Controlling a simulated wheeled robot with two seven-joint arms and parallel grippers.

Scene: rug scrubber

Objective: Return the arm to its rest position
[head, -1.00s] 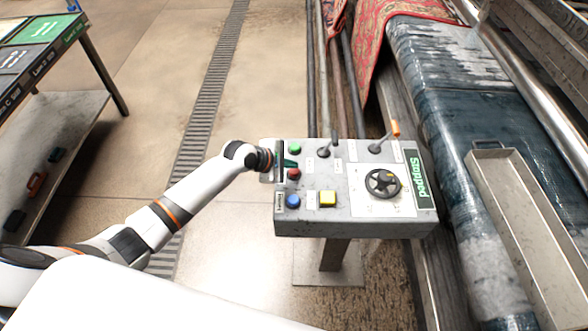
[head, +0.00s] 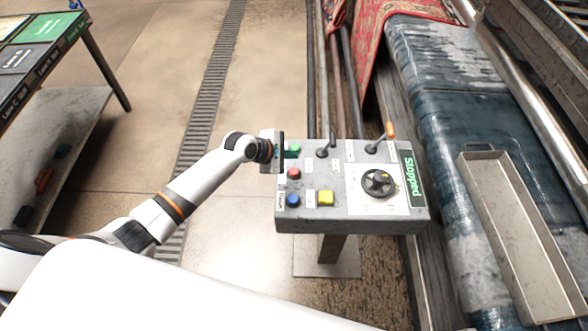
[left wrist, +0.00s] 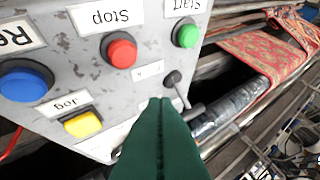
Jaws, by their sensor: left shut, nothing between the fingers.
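My left gripper (head: 291,154) is at the upper left corner of the grey control panel (head: 320,222), near the green button (head: 295,148). In the left wrist view its dark green fingers (left wrist: 160,145) are pressed together and empty, in front of the panel face. I cannot tell from these views whether they touch the panel. The left arm reaches in from the lower left. My right gripper is not in view.
The panel has red (head: 293,174), blue (head: 292,201) and yellow (head: 326,198) buttons, levers, a black dial (head: 378,184) and a "Stopped" display (head: 412,178). Rollers and a red rug (head: 385,30) are at right. A table (head: 75,110) stands at left. Floor between is clear.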

